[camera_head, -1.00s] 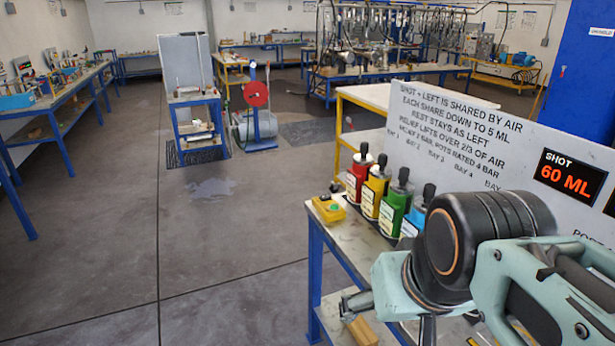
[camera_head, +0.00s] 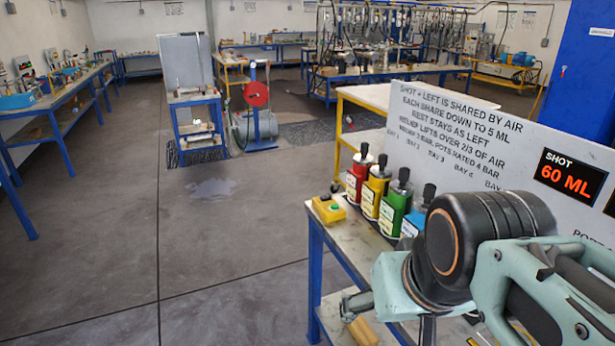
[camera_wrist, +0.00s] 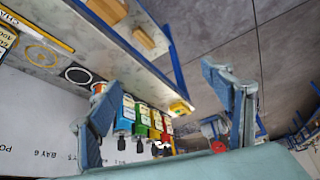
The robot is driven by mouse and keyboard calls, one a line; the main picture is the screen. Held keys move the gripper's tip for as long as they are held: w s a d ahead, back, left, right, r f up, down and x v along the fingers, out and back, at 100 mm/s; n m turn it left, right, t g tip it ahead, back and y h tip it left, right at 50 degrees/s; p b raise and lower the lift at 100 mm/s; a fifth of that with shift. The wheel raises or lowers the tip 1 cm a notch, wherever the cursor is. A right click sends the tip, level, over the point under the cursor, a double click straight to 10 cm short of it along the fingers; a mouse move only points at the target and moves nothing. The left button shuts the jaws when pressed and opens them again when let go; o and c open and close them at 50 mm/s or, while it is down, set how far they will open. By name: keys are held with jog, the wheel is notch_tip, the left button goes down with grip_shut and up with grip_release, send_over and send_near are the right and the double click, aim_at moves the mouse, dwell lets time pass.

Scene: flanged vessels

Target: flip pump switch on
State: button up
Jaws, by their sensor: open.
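Red (camera_head: 358,177), yellow (camera_head: 375,192), green (camera_head: 395,208) and blue bottles (camera_head: 415,218) stand in a row beside the box. A white lettered panel (camera_head: 470,135) rises behind them. Wooden blocks (camera_wrist: 148,37) lie on a lower shelf.

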grip_shut()
dwell(0.4)
dwell(1.2)
